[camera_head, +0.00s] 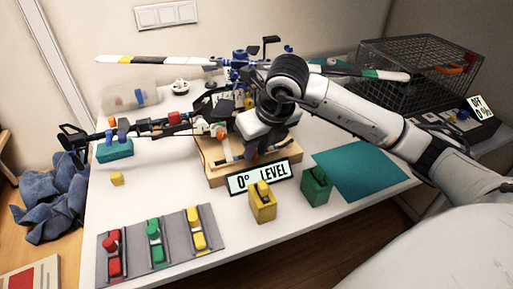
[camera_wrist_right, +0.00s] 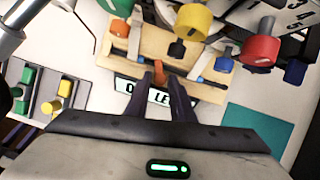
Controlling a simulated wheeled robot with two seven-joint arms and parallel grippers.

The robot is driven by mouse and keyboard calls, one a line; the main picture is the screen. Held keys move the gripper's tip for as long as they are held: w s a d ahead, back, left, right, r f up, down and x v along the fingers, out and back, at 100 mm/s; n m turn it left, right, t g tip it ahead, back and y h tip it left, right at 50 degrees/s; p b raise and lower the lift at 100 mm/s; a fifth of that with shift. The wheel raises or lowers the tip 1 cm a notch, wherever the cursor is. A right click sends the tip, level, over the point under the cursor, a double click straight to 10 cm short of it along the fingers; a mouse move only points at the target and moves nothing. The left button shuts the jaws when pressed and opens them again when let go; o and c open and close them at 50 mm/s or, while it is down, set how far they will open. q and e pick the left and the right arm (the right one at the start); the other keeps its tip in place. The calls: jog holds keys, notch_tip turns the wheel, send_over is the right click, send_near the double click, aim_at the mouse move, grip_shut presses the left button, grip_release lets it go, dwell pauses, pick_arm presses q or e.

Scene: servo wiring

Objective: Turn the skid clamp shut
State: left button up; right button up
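The model helicopter (camera_head: 240,75) stands on a wooden stand (camera_head: 215,172), which also shows in the right wrist view (camera_wrist_right: 185,50). An orange clamp piece (camera_wrist_right: 158,68) sits at the stand's front edge, above the "0° LEVEL" sign. A second orange piece (camera_wrist_right: 120,27) is further left. My right gripper (camera_head: 255,155) points down at the front of the stand. In the right wrist view its dark fingers (camera_wrist_right: 162,82) are apart, with the orange piece at the tips between them; contact cannot be told. My gripper hides part of the clamp area in the head view. My left gripper is not in view.
The "0° LEVEL" sign (camera_head: 258,176) stands before the stand. Yellow (camera_head: 262,205) and green (camera_head: 316,188) blocks are in front. A grey panel (camera_head: 180,238) with coloured pieces lies front left. A teal mat (camera_head: 360,170) and wire cage (camera_head: 415,75) are right.

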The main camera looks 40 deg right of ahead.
jog(key=shift+o, duration=1.2)
jog(key=v, duration=1)
jog(key=shift+r, duration=0.2)
